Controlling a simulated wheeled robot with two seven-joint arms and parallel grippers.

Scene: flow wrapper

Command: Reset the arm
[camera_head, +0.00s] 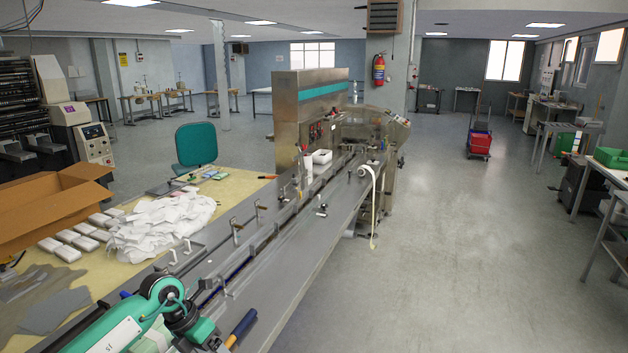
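My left arm (112,334), teal and white with dark joints, comes in at the bottom left. It bends at a teal and black joint over the near end of the grey conveyor table (300,260). Its lower part runs out of the bottom edge, and I see no gripper fingers on it. My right arm and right gripper are not in view.
A beige worktable holds an open cardboard box (45,207), several white packs (68,253) and a pile of white wrappers (160,228). The steel wrapping machine (305,115) stands at the conveyor's far end. A blue-handled item (242,326) is beside my arm.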

